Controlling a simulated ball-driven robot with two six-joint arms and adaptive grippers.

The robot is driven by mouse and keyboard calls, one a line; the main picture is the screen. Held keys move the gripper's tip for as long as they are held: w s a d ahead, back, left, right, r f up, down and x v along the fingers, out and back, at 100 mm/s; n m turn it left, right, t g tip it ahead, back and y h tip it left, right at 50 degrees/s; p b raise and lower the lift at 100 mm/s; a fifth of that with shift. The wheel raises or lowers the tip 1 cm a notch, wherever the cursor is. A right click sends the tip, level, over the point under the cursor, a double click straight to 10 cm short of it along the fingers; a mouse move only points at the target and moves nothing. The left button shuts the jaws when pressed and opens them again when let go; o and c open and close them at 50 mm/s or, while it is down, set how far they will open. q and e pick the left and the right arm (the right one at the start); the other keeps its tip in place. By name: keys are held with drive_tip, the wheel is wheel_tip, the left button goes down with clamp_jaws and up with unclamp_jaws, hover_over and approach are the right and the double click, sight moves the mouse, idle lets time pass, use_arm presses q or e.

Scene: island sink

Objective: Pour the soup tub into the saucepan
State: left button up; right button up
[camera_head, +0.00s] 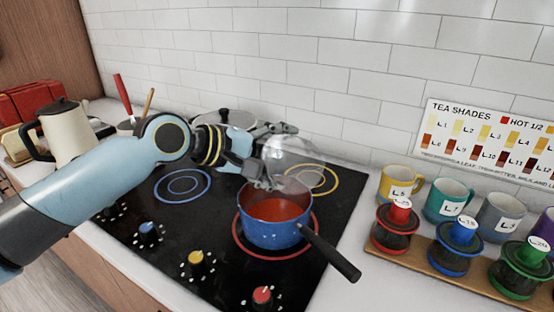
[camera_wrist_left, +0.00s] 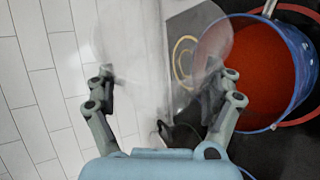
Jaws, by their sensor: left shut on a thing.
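The blue saucepan (camera_head: 268,231) stands on the red-ringed burner, its black handle pointing to the lower right. Red soup (camera_head: 275,208) lies inside it; pan and soup also show at the right of the left wrist view (camera_wrist_left: 262,75). My left gripper (camera_head: 268,158) is shut on the clear soup tub (camera_head: 292,153), holding it above the saucepan's back edge. The tub looks tipped, but its mouth is hard to make out. It looks clear, with no red contents visible in it. In the left wrist view, the fingers (camera_wrist_left: 165,90) stand on either side of the see-through tub. My right gripper is not in view.
The black cooktop (camera_head: 170,235) has knobs along its front. A lidded pot (camera_head: 225,118) stands behind my left arm, and a cream kettle (camera_head: 62,130) at left. Mugs (camera_head: 448,199) and lidded jars (camera_head: 397,228) on a wooden board fill the right counter. A tiled wall closes the back.

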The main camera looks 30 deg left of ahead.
use_arm(q)
drive_tip(key=m+t+b, duration=0.1)
drive_tip(key=b, duration=0.1)
drive_tip(key=shift+s+d+r+m+y+b, duration=0.3)
drive_tip(key=shift+s+d+r, duration=0.1)
drive_tip(key=d+r+m+t, duration=0.1)
drive_tip(key=s+m+t+y+b, duration=0.1)
drive_tip(key=shift+s+d+r+m+t, duration=0.3)
drive_tip(key=shift+d+r+m, duration=0.1)
drive_tip(key=shift+s+d+r+m+t+b, duration=0.2)
drive_tip(key=shift+r+m+t+b, duration=0.1)
drive_tip(key=shift+m+b, duration=0.1)
drive_tip(key=shift+r+m, duration=0.15)
drive_tip(key=shift+m, duration=0.15)
drive_tip(key=shift+s+d, duration=0.1)
idle(0.6)
